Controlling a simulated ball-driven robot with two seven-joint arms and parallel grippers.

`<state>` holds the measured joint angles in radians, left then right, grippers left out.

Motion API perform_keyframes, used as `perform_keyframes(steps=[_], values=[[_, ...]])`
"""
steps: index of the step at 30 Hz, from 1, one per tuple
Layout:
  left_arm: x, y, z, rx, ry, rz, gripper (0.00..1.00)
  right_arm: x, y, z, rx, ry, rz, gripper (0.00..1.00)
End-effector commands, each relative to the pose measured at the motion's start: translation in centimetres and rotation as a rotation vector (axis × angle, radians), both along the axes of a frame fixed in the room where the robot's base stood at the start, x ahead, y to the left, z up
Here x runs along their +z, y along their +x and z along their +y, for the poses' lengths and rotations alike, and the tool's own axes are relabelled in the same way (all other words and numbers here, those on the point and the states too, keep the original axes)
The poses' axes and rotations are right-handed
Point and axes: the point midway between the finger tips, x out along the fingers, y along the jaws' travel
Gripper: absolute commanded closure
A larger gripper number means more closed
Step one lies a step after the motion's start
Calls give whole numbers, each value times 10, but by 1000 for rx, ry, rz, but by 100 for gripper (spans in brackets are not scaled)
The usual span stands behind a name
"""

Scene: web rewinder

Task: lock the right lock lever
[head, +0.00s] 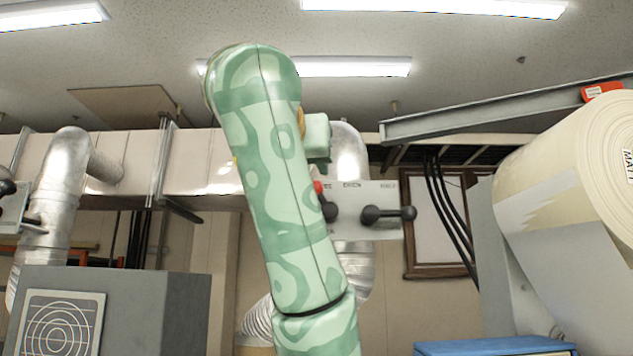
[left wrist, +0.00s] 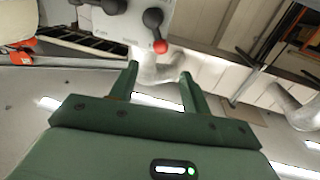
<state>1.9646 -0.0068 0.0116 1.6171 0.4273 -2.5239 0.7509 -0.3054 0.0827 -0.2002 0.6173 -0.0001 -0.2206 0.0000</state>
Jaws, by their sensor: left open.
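A pale control panel (head: 365,195) hangs right of centre in the head view. It bears a dark lever (head: 388,214) pointing right with a round black knob, and a second dark lever (head: 328,210) with a red tip, partly hidden by my left arm. Which is the right lock lever I cannot tell. In the left wrist view, the panel (left wrist: 95,22) is at the top, upside down, with the red-tipped lever (left wrist: 156,30) and the black-knobbed lever (left wrist: 112,5). My left gripper (left wrist: 158,72) is open and empty, its fingertips apart from the levers. My right gripper is not in view.
A grey cabinet (head: 130,300) is at the lower left. Another panel (head: 12,210) with a dark knob shows at the far left edge. Silver ducts (head: 60,180) are behind.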

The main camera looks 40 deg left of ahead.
Motion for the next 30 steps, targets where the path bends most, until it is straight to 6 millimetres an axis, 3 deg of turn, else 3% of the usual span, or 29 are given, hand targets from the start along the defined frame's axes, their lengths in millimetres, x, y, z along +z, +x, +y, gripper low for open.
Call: perform_keyframes(steps=[3, 12, 18, 27, 30], values=[[6, 28, 19, 8, 0, 6, 53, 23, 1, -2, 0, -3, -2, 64], [4, 86, 51, 3, 0, 6, 53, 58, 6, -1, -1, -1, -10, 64], [2, 103, 59, 1, 0, 2, 53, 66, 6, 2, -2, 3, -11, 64], [0, 105, 60, 0, -1, 2, 53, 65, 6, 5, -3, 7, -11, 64], [0, 105, 60, 0, -1, 2, 78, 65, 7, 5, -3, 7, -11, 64]])
